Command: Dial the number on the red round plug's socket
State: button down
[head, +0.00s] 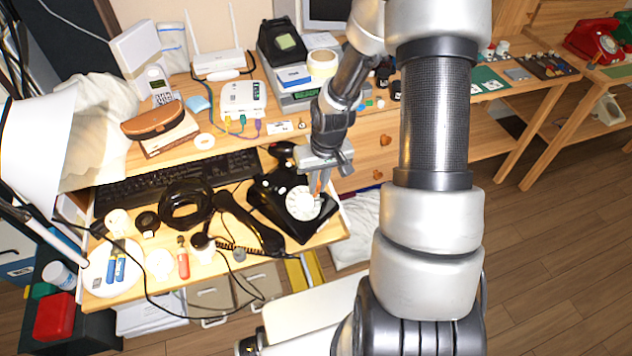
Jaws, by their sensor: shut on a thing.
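A black dial phone (268,203) with a round white dial (302,203) sits on the lower pull-out shelf. Its black handset (250,222) seems to lie off the phone to the left. My gripper (318,188) points down at the upper right of the dial, its fingers close together and seemingly on the dial. The exact contact is too small to tell. A white box (243,99) on the upper desk has several small coloured plugs (243,120) at its front. I cannot make out a red round plug or any number by a socket.
A keyboard (175,180), a coiled black cable (185,204) and small tools crowd the shelf left of the phone. A white router (222,64) stands at the back. A red phone (594,42) sits far right. Wooden floor (560,220) on the right is clear.

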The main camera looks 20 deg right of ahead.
jog(key=shift+s, duration=0.1)
jog(key=shift+s+f, duration=0.1)
jog(key=shift+s, duration=0.05)
jog(key=shift+s+d+r+p, duration=0.15)
jog(key=shift+r+p, duration=0.2)
jog(key=shift+r, duration=0.1)
jog(key=shift+s+d+r+p, duration=0.1)
jog(key=shift+s+r+p, duration=0.05)
jog(key=shift+r+p, duration=0.25)
jog(key=shift+a, duration=0.1)
jog(key=shift+w+a+r, duration=0.1)
jog(key=shift+a+r, duration=0.25)
jog(key=shift+a, duration=0.7)
jog(key=shift+w+a+r, duration=0.1)
jog(key=shift+a+r, duration=0.25)
jog(key=shift+a, duration=0.65)
jog(key=shift+w+a+r, duration=0.1)
jog(key=shift+a+r, duration=0.25)
jog(key=shift+a, duration=0.7)
jog(key=shift+b, duration=0.3)
jog(key=shift+w+a+f+b, duration=0.1)
jog(key=shift+w+f+b, duration=0.05)
jog(key=shift+f+b, duration=0.4)
jog(key=shift+w+a+f+b, duration=0.1)
jog(key=shift+w+f+b, duration=0.05)
jog(key=shift+f+b, duration=0.3)
